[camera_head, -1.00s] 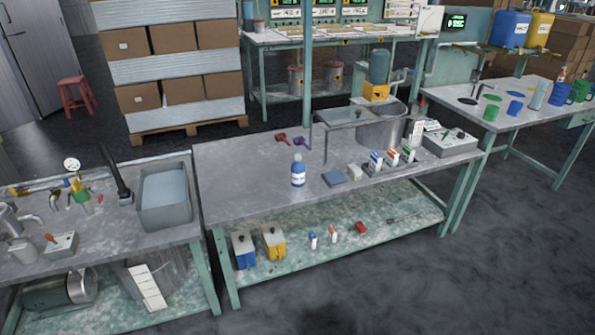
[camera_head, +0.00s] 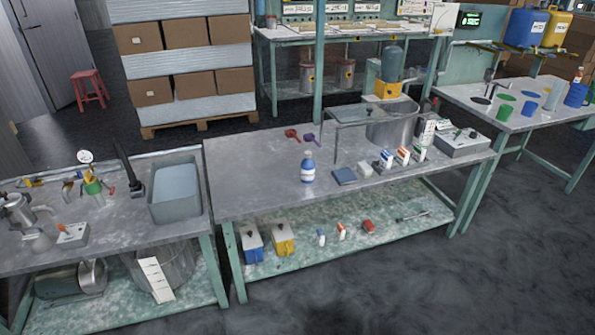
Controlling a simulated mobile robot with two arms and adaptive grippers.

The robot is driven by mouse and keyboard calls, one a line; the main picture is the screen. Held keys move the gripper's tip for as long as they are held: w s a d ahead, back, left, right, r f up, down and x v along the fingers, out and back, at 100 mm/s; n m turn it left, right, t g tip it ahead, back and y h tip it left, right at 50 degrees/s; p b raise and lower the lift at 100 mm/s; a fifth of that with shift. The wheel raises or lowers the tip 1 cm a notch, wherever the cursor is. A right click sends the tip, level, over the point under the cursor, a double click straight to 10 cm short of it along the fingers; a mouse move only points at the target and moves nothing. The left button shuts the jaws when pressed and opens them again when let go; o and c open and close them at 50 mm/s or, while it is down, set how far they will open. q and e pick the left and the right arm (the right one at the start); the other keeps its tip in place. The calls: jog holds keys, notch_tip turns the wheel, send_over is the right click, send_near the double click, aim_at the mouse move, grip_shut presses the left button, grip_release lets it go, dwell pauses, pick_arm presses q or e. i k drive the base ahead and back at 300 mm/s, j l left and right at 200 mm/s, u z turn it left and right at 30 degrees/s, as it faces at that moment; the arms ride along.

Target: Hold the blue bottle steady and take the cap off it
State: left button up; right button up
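The blue bottle (camera_head: 307,170) stands upright on the middle grey table (camera_head: 245,178). It has a white label and a pale cap (camera_head: 308,154) on top. Nothing touches it. Neither of my grippers is in view.
A dark blue flat block (camera_head: 345,176) lies just right of the bottle. Red (camera_head: 292,134) and purple (camera_head: 312,139) scoops lie behind it. Small cartons (camera_head: 386,159), a large metal pot (camera_head: 392,128) and a control box (camera_head: 461,144) stand farther right. The table left of the bottle is clear.

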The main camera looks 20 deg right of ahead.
aim_at(307, 165)
jog(key=i+l+u, duration=0.1)
jog(key=l+u, duration=0.2)
jog(key=i+l+u, duration=0.1)
jog(key=l+u, duration=0.45)
jog(key=i+l, duration=0.05)
jog(key=l, duration=0.05)
